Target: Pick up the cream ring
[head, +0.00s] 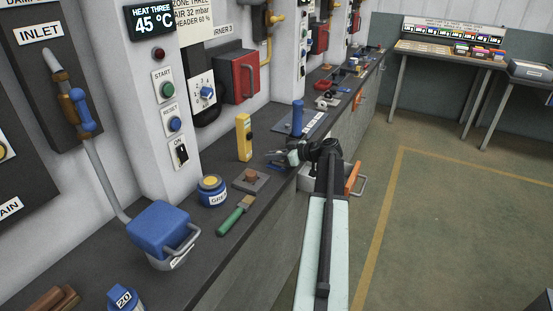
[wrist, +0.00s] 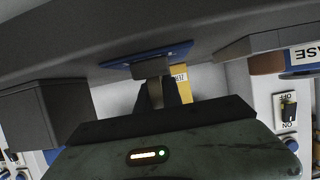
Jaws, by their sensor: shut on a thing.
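My gripper (head: 276,156) is over the dark bench, near its front edge, in the head view. It is shut on a small pale piece, which I take for the cream ring; its shape is unclear and mostly hidden. In the wrist view a narrow greyish-beige piece (wrist: 155,93) shows between the dark fingers, next to a blue plate (wrist: 150,59). I cannot tell whether the held piece touches the plate or the bench.
A yellow box (head: 244,138) stands behind my gripper, and a blue post (head: 297,117) stands beyond it. A blue-and-yellow jar (head: 211,190), a green-handled brush (head: 236,216) and a brown piece on a grey plate (head: 245,182) are nearer. The floor at right is clear.

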